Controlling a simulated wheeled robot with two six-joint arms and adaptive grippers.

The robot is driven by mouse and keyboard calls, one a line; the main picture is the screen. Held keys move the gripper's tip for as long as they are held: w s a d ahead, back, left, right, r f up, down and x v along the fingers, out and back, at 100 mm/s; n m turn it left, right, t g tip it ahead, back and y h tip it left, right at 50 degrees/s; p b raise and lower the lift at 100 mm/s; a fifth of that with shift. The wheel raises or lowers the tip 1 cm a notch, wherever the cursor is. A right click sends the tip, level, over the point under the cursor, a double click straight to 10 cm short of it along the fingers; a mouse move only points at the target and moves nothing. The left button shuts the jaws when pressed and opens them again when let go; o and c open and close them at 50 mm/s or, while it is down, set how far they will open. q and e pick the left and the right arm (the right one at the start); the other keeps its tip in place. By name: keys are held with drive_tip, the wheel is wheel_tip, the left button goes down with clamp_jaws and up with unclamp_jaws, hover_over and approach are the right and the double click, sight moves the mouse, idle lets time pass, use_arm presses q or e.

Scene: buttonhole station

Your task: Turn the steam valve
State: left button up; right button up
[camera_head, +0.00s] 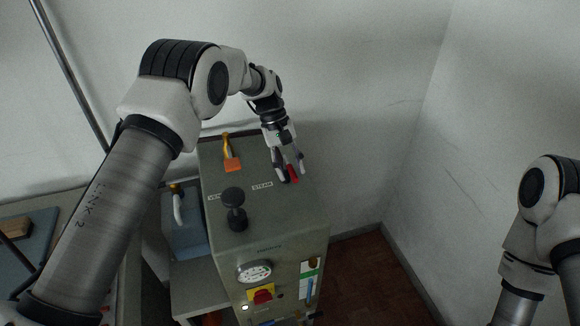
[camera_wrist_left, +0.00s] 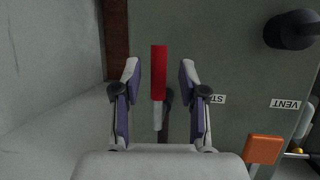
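The steam valve's red lever handle (camera_head: 292,174) is on top of the grey-green cabinet, near the "STEAM" label (camera_head: 262,185). In the left wrist view the red handle (camera_wrist_left: 158,72) and its pale metal shank lie between the two fingers, with a visible space on each side. My left gripper (camera_head: 287,176) is open, pointing down at the handle; it also shows in the left wrist view (camera_wrist_left: 159,80). I cannot tell how far above the handle the fingertips are. My right arm shows at the right edge, but its gripper is out of view.
A black knob (camera_head: 235,208) stands upright on the cabinet top (camera_head: 280,222). An orange-handled lever (camera_head: 232,164) is near the back left, by the "VENT" label (camera_wrist_left: 284,104). A gauge (camera_head: 254,272) and a red button (camera_head: 262,296) are on the front. White walls stand behind and right.

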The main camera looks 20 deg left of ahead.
use_arm(q)
drive_tip(key=v, duration=1.2)
drive_tip(key=shift+f, duration=0.1)
